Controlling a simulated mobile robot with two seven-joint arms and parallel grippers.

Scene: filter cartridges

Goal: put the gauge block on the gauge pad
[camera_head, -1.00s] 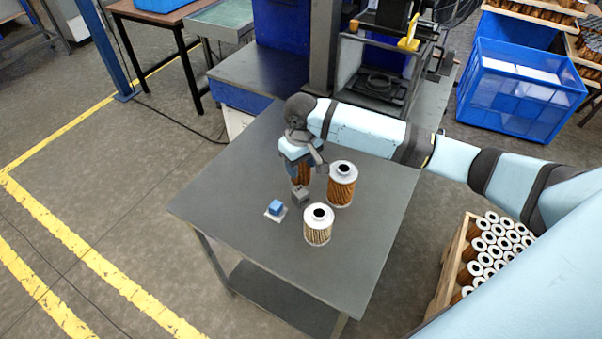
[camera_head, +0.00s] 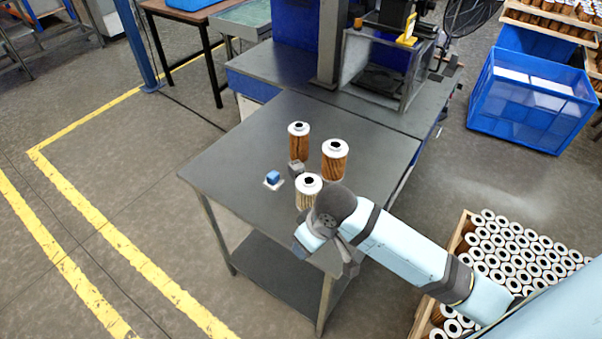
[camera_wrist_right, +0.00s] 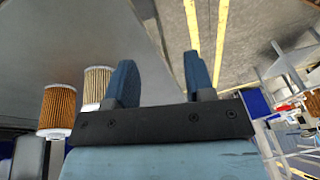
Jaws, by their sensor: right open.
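A small blue block (camera_head: 273,176), which looks like the gauge block, sits on a small white pad (camera_head: 274,186), which looks like the gauge pad, on the grey table. My right gripper is at the table's front edge in the head view (camera_head: 308,240), nearer me than the block and clear of it. In the right wrist view (camera_wrist_right: 160,82) its two blue fingers stand apart with nothing between them. The block and pad do not show in the wrist view. My left gripper is not in view.
A small grey block (camera_head: 296,168) stands right of the pad. Three filter cartridges stand on the table (camera_head: 235,165): one at the back (camera_head: 298,140), one at the right (camera_head: 335,160), one in front (camera_head: 308,188), partly hidden by my arm. The table's left part is clear.

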